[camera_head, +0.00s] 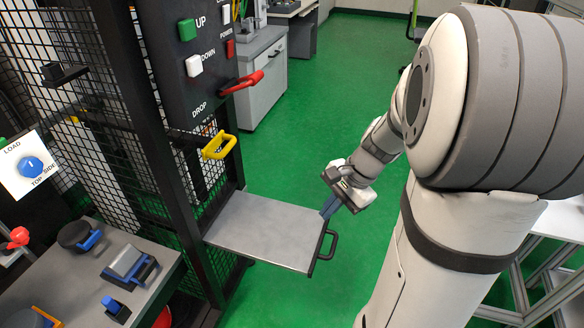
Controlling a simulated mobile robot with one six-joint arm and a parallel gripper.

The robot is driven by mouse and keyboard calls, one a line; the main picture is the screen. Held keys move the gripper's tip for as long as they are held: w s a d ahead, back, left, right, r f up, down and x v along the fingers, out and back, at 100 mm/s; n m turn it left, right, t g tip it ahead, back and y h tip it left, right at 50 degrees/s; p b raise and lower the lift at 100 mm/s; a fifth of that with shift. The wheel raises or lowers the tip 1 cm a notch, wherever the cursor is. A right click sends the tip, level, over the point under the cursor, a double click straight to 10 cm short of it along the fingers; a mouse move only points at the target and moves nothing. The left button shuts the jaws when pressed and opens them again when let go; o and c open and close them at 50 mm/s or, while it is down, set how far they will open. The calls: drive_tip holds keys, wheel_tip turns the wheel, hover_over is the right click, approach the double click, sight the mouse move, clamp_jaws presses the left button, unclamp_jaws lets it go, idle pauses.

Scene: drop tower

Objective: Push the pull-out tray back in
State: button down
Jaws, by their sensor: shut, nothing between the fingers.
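The pull-out tray (262,231) is a flat grey metal plate with a black handle (328,245) on its outer right edge. It sticks out to the right from the black mesh cage of the tower (160,130). My gripper (328,210) is shut and empty, with its bluish fingers at the tray's outer far corner, above the handle. I cannot tell whether the fingers touch the tray edge. Nothing lies on the tray.
A yellow handle (219,146) and a red lever (243,82) jut from the tower above the tray. A black control panel (185,45) carries buttons. A grey bench (150,292) with tools stands at lower left. Green floor (330,110) behind the tray is clear.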

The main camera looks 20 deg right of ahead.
sight(335, 243)
drive_tip(key=w+d+f+m+t+y+b, duration=0.1)
drive_tip(key=w+d+f+m+t+b, duration=0.1)
drive_tip(key=d+f+m+b, duration=0.5)
drive_tip(key=w+d+f+m+t+y+b, duration=0.1)
drive_tip(key=w+d+f+m+t+y, duration=0.15)
drive_tip(key=d+f+m, duration=0.65)
drive_tip(key=w+a+f+n+b, duration=0.1)
drive_tip(key=a+f, duration=0.1)
drive_tip(key=f, duration=0.1)
drive_tip(key=w+a+f+n+b, duration=0.1)
drive_tip(key=a+f+n, duration=0.1)
drive_tip(key=a+f, duration=0.1)
drive_tip(key=w+a+f+n+h+b, duration=0.1)
drive_tip(key=a+f, duration=0.2)
drive_tip(key=shift+w+a+g, duration=0.15)
drive_tip(key=shift+w+g, duration=0.2)
drive_tip(key=shift+w, duration=0.05)
drive_tip(key=shift+w+a+f+b, duration=0.25)
drive_tip(key=shift+a+f+b, duration=0.1)
drive_tip(key=shift+w, duration=0.1)
